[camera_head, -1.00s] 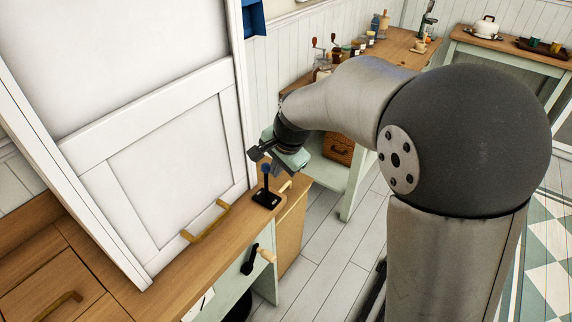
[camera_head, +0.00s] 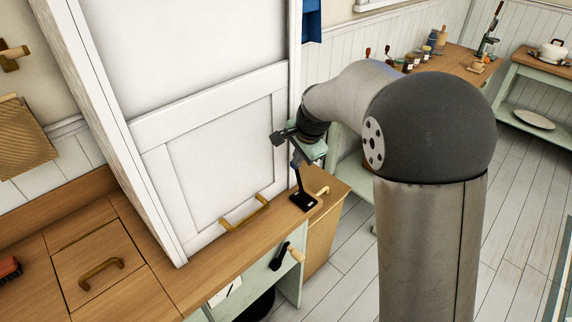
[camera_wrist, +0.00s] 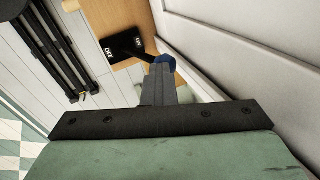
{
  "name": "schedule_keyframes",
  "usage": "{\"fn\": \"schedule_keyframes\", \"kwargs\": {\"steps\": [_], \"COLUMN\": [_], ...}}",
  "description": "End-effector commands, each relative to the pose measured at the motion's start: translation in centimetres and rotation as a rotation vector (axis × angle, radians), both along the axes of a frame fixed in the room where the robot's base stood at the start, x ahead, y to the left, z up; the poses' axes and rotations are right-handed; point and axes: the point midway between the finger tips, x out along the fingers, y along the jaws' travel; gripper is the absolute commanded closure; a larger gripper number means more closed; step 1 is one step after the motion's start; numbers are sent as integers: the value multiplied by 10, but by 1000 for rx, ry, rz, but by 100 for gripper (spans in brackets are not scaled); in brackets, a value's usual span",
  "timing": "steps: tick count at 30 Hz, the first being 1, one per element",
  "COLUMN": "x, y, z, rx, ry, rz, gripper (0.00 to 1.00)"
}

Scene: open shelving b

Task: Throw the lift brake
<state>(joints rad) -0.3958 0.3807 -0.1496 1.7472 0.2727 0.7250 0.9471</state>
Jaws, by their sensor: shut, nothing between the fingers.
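The lift brake is a small lever (camera_head: 299,184) with a blue knob on a black base plate (camera_head: 304,201), at the right end of the wooden counter. In the wrist view the plate (camera_wrist: 120,46) reads ON on the side nearer the white panel and OFF on the other. The blue knob (camera_wrist: 165,61) shows just beyond my fingertips. My gripper (camera_wrist: 161,72) is shut and empty, its fingers at the knob; I cannot tell whether they touch it. In the head view my gripper (camera_head: 297,158) is above the base plate, overlapping the lever's top.
A white panelled door (camera_head: 220,150) with a brass handle (camera_head: 245,214) stands close to the left of the lever. A black crank (camera_head: 281,257) with a wooden grip is on the cabinet front below. Open floor (camera_head: 345,260) lies to the right.

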Motion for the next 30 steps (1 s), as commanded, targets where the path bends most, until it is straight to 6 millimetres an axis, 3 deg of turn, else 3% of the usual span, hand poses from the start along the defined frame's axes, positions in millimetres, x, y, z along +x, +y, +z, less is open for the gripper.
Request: {"fn": "schedule_keyframes", "kwargs": {"steps": [11, 17, 21, 30], "x": [2, -8, -27, -26], "y": [-1, -10, -26, -17], "z": [-1, 8, 23, 88], "rx": [1, 2, 4, 3], "ry": [-2, -4, -4, -5], "rz": [-5, -6, -7, -3], "gripper": [100, 100, 100, 100]}}
